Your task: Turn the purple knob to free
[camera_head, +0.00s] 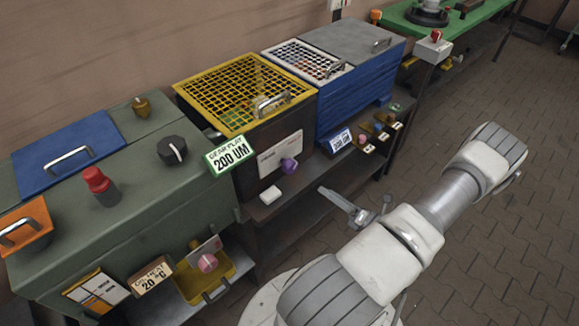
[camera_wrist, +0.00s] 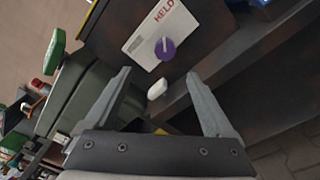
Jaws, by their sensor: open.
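The purple knob (camera_head: 289,165) is on a white plate (camera_head: 279,152) on the dark front of the yellow-grille box. In the wrist view the purple knob (camera_wrist: 168,51) shows a pale pointer line, and the white plate (camera_wrist: 140,39) reads "HELD" in red near its upper right end. The pointer slants up toward that word. Any other word on the plate is too small to read. My gripper (camera_wrist: 156,76) is open and empty, its fingertips short of the knob and apart from it. In the head view my gripper (camera_head: 340,203) is right of and below the knob.
A small white block (camera_head: 271,195) lies on the ledge below the knob; it also shows between my fingers in the wrist view (camera_wrist: 157,88). A blue box (camera_head: 352,100) with small colored knobs stands right. The floor is clear.

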